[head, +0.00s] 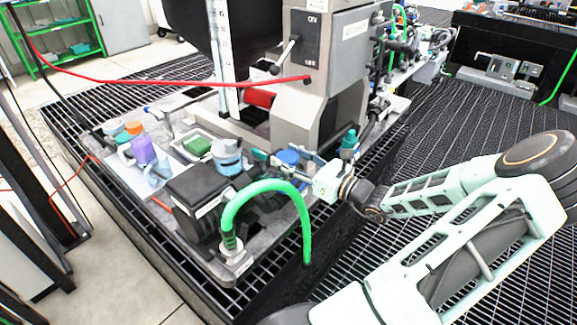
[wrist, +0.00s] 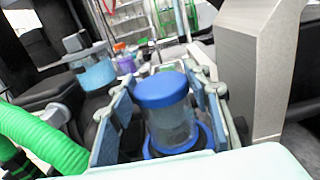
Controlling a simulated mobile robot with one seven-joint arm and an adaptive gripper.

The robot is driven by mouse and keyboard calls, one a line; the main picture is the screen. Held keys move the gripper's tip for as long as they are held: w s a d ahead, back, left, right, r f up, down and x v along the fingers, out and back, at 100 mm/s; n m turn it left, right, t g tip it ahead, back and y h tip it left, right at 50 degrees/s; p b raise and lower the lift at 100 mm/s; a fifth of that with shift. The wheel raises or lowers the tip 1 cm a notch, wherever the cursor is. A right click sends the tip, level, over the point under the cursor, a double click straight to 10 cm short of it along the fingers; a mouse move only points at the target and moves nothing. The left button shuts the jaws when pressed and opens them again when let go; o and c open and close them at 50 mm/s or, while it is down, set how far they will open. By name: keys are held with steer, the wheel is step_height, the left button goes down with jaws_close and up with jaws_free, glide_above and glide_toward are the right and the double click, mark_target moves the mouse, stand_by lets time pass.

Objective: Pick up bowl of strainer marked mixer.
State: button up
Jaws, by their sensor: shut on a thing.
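A strainer bowl (wrist: 172,122), clear and cylindrical with a blue top and a blue ring at its base, stands between the fingers of my gripper (wrist: 163,95) in the wrist view. The blue-grey finger pads are shut on its sides. In the head view my gripper (head: 284,162) is at the near right of the grey bench, and only the bowl's blue top (head: 288,157) shows between the fingers. No mixer marking is legible on it. I cannot tell whether the bowl is still seated or lifted.
A second bowl with bluish contents (head: 228,160) stands left of my gripper. A black motor box (head: 197,195) and a thick green hose (head: 268,187) lie in front. A grey machine column (head: 300,95) rises close behind. A tray with colored bottles (head: 143,150) is farther left.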

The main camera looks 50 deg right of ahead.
steer(key=shift+r, duration=0.1)
steer(key=shift+r+p, duration=0.35)
steer(key=shift+r, duration=0.25)
step_height(320, 180, up, 2)
steer(key=shift+a+r+p, duration=0.1)
steer(key=shift+r+p, duration=0.1)
steer(key=shift+p, duration=0.35)
steer(key=s+a+r+p, duration=0.4)
steer(key=s+a+r, duration=0.5)
steer(key=a, duration=0.1)
steer(key=shift+a, duration=0.25)
steer(key=shift+r, duration=0.1)
steer(key=shift+r, duration=0.1)
